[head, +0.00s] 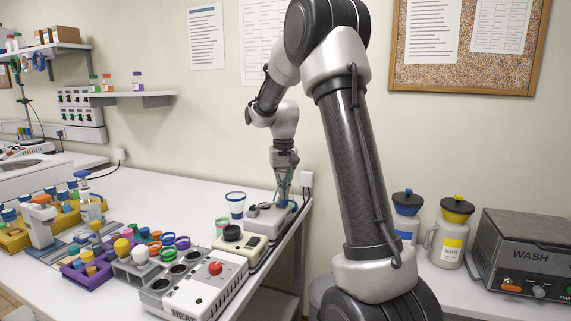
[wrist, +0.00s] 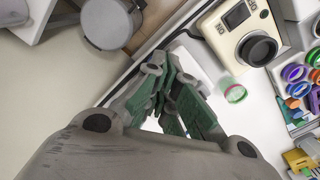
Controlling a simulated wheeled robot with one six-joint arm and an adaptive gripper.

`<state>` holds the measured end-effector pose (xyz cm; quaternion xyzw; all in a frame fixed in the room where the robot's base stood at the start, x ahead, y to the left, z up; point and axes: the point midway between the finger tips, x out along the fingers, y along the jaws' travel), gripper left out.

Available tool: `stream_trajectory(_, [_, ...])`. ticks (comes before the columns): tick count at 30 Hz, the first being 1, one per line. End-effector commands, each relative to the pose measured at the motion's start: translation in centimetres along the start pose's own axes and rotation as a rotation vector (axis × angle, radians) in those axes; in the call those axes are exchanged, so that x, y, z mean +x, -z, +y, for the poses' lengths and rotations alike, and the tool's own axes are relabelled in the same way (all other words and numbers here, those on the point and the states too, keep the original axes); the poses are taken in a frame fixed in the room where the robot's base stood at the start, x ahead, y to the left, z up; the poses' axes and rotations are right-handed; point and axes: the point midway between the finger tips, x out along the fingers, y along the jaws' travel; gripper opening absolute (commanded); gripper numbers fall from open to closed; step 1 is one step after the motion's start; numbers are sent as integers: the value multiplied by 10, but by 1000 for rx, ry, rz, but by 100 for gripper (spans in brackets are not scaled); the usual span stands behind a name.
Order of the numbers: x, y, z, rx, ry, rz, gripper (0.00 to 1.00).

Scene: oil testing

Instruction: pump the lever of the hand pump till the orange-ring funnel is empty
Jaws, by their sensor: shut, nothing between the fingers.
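My gripper (head: 283,197) points down over the right end of the left bench, at a low grey device (head: 262,216) with a round top part. The fingers are shut and empty; in the wrist view (wrist: 172,72) they hide what lies directly beneath. I cannot tell whether any part of the device is the pump lever. A stand with a pale lever-like arm (head: 100,175) over a clear vessel (head: 90,209) is at the far left. Orange rings (head: 155,235) show among several coloured rings mid-bench; I cannot tell which is the funnel or how full it is.
The WASH machine (head: 525,252) is far right.

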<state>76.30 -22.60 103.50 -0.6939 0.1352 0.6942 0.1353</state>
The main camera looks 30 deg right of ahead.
Motion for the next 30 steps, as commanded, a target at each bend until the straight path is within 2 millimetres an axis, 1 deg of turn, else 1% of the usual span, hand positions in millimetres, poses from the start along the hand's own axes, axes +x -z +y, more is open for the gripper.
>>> stream_trajectory(11, [2, 0, 1, 0, 0, 0, 0])
stream_trajectory(21, [15, -3, 5, 1, 0, 0, 0])
stream_trajectory(30, [16, -3, 6, 0, 0, 0, 0])
